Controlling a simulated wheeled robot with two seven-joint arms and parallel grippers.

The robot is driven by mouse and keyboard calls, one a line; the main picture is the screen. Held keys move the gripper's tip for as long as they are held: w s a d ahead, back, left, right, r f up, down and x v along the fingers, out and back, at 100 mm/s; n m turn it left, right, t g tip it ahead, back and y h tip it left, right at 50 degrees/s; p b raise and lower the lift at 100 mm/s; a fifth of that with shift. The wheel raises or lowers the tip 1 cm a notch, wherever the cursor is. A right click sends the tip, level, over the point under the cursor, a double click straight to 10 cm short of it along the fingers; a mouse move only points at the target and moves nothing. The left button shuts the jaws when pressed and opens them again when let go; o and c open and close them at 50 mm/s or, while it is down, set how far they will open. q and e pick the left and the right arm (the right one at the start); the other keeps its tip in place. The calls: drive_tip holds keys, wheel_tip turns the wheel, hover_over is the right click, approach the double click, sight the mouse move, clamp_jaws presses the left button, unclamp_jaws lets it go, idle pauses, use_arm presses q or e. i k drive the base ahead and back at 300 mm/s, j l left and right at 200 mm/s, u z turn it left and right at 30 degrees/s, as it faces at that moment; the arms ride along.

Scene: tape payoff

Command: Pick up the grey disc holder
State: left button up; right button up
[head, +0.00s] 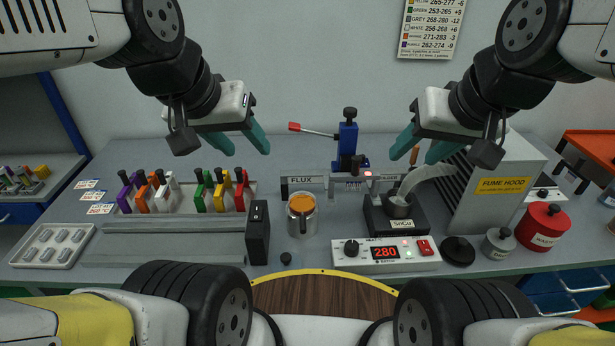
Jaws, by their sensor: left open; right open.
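A rack (185,208) at the left of the bench holds several upright coloured holders with black handles. They include a purple holder (125,195), an orange holder (142,195), a pale holder (168,192), green holders, a yellow holder (226,196) and a red holder (241,196). I cannot tell for sure which one is the grey disc holder; the pale one looks white or light grey. My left gripper (244,148) is open and empty, raised above and behind the rack's right end. My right gripper (421,152) is open and empty, raised above the solder pot (398,215).
A tray of grey pieces (55,246) lies at the far left. A flux jar (302,217), a black upright block (258,235), a temperature controller (386,255), a fume hood (497,185) and a red container (543,226) crowd the bench. A blue lever stand (348,140) rises behind.

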sight(355, 176)
drive_tip(key=j+z, duration=0.25)
drive_tip(key=j, duration=0.15)
drive_tip(key=k+j+z, duration=0.2)
drive_tip(key=j, duration=0.2)
drive_tip(key=j+z, duration=0.25)
drive_tip(key=k+j+z, duration=0.2)
drive_tip(key=j, duration=0.25)
